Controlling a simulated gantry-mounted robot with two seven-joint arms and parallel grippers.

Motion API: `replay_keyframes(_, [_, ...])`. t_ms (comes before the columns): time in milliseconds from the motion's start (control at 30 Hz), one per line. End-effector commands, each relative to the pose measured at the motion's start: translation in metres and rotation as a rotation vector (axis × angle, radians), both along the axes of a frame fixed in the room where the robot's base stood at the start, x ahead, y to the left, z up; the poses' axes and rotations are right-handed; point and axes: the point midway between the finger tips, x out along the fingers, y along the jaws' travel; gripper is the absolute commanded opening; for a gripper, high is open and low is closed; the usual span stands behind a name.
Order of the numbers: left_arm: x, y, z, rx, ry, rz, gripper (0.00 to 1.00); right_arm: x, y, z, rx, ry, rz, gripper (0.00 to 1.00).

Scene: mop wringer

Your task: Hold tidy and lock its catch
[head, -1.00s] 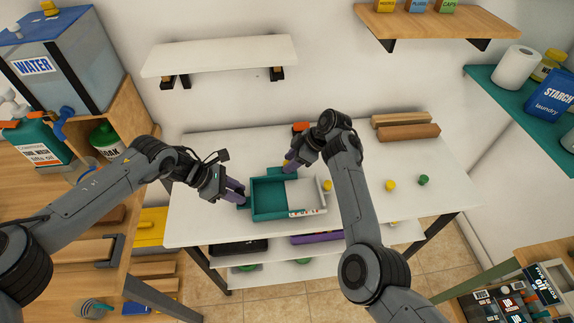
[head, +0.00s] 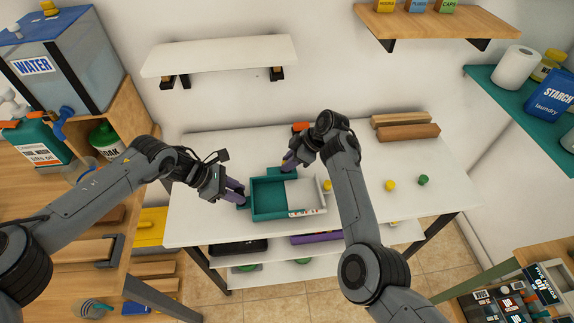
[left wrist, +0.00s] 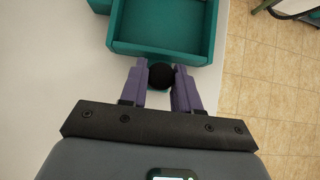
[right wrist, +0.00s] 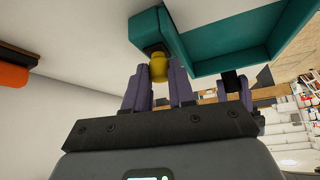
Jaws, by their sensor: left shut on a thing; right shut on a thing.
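The tidy is a teal open-topped box (head: 270,214) on the white table, with a white section (head: 303,192) at its right. My left gripper (head: 241,194) is at the tidy's left side. In the left wrist view, its purple fingers (left wrist: 161,85) are shut around a round black knob (left wrist: 161,75) beside the teal wall (left wrist: 160,49). My right gripper (head: 288,165) is at the tidy's back edge. In the right wrist view, its fingers (right wrist: 158,78) are shut on a yellow knob (right wrist: 158,66) below a teal bracket (right wrist: 149,28). The fingers hide the yellow knob in the head view.
Yellow (head: 390,185) and green (head: 423,180) pieces lie on the table's right side. Two wooden blocks (head: 407,133) lie at the back right. An orange object (head: 300,127) is behind my right gripper. A white wall shelf (head: 220,56) hangs above. The table's front left is clear.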

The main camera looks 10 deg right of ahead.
Motion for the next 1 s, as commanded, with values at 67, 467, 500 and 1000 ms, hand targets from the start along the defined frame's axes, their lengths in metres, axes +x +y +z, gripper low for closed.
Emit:
replay_keyframes(67, [0.000,-0.001,-0.001,0.000,0.000,-0.001,0.00,-0.001,0.006,0.000,0.000,0.001,0.006,0.00])
replay_keyframes(467, [0.000,-0.001,-0.001,-0.001,0.000,-0.001,0.00,-0.001,0.010,0.000,0.001,0.001,0.006,0.00])
replay_keyframes(500, [0.000,-0.001,-0.001,-0.001,0.000,-0.001,0.00,-0.001,0.010,0.000,0.001,0.001,0.006,0.00])
replay_keyframes(1000, [0.000,-0.001,0.000,-0.001,-0.001,-0.001,0.00,-0.001,0.015,0.000,0.001,0.002,0.006,0.00])
